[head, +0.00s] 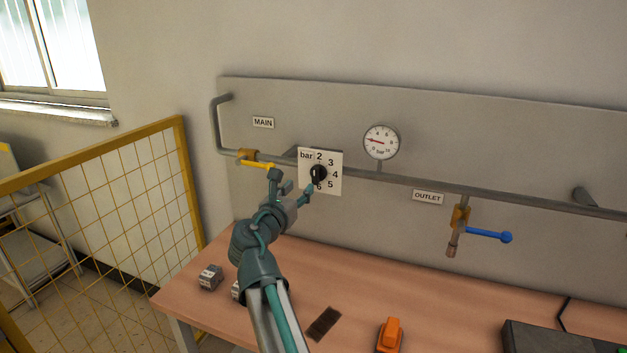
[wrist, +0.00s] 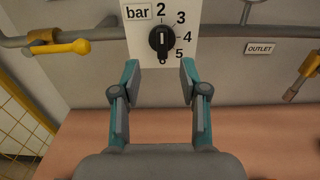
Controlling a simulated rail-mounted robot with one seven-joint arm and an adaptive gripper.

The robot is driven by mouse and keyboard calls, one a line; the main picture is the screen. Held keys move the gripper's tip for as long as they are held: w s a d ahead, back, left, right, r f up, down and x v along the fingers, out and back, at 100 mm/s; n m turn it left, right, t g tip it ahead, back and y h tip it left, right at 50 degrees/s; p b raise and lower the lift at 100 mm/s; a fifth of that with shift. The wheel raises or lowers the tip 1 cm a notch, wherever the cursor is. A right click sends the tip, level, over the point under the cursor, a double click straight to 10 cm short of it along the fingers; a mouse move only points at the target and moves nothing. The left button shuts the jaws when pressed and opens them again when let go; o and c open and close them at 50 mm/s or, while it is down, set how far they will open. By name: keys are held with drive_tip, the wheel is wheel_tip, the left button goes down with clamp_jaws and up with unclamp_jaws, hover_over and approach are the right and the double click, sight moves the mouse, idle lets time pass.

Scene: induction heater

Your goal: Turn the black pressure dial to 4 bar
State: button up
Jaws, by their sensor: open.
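The black pressure dial (head: 318,174) sits on a white plate (head: 335,158) marked "bar", with the numbers 2 to 5 around its upper and right side. In the wrist view the dial (wrist: 160,41) shows a raised grip bar standing roughly upright with a short pale mark; which number it points to I cannot tell for sure. My gripper (head: 299,190) is in front of the plate, and one finger overlaps the plate's lower left in the head view. In the wrist view my gripper (wrist: 160,78) is open and empty, its fingers apart below the dial.
A round gauge (head: 380,142) with a red needle pointing left is right of the plate. A yellow valve handle (head: 256,164) is close on the left; a blue one (head: 488,235) is farther right. The pink table (head: 220,262) below holds small items, including an orange one (head: 390,335).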

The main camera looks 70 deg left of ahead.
sight(314, 174)
drive_tip(key=p+x, duration=0.2)
drive_tip(key=x, duration=0.8)
drive_tip(key=shift+w+f, duration=0.15)
drive_tip(key=shift+w, duration=0.05)
drive_tip(key=shift+c, duration=0.4)
clamp_jaws()
